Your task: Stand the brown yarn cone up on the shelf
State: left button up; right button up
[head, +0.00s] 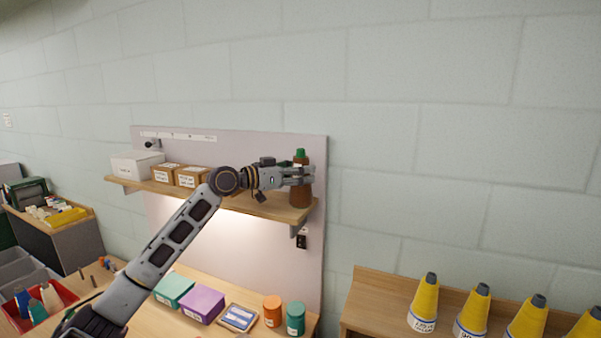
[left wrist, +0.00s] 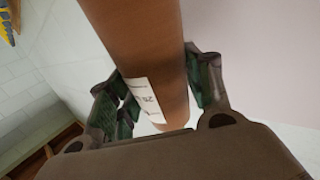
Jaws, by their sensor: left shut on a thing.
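The brown yarn cone (head: 300,191) with a green tip is upright at the right end of the wooden wall shelf (head: 262,207). My left gripper (head: 301,176) is shut around its middle. In the left wrist view the brown cone (left wrist: 150,55), with a white label, sits between the dark green finger pads of my left gripper (left wrist: 160,95). In the head view its base appears at the shelf's right end; I cannot tell whether it touches the board. My right gripper is not in view.
A white box (head: 137,164) and brown cartons (head: 180,176) occupy the shelf's left part. Teal and purple boxes (head: 202,304), an orange jar (head: 272,311) and a green jar (head: 296,318) stand on the bench below. Several yellow cones (head: 424,304) stand at the lower right.

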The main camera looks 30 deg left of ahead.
pick_arm(q)
jog(key=o, duration=1.2)
jog(key=shift+b+v, duration=2.45)
jog(key=shift+v, duration=3.6)
